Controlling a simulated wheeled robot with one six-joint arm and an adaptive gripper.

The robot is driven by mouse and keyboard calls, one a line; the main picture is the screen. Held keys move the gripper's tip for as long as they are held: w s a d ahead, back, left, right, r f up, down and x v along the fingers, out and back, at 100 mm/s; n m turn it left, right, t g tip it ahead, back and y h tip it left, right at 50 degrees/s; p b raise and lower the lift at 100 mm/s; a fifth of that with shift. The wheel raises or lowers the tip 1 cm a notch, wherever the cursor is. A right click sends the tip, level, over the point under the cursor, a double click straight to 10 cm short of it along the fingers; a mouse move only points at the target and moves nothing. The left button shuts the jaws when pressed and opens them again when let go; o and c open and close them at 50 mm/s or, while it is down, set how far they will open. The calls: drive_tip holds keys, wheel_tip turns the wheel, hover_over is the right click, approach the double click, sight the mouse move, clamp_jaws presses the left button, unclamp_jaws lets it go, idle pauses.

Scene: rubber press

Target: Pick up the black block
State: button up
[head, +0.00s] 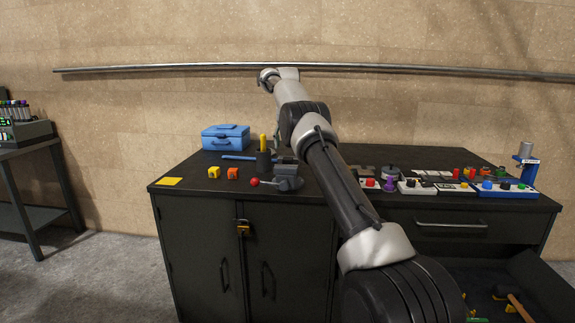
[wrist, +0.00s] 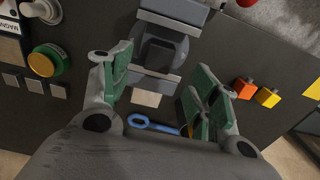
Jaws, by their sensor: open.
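I cannot make out a clearly separate black block in either view; dark objects blend with the black workbench (head: 200,187). A grey vise (head: 287,179) with a red-ended handle stands on the bench; it also shows at the top of the wrist view (wrist: 160,50), with a dark face in its middle. My gripper (wrist: 160,88) is open, its green-padded fingers apart. A small beige square (wrist: 146,98) and a blue wrench (wrist: 155,125) show between or below the fingers. In the head view my arm reaches over the bench and its fingers are not discernible.
A yellow cube (head: 214,172) and an orange cube (head: 232,173) lie left of a dark holder (head: 264,161) with a yellow handle. A blue toolbox (head: 226,137) stands at the back left. Button boxes (head: 505,190) crowd the right. An open drawer (head: 540,280) juts out at lower right.

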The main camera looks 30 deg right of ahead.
sight(288, 159)
drive_tip(key=f, duration=0.7)
drive_tip(key=shift+s+a+f, duration=0.1)
drive_tip(key=shift+s, duration=0.1)
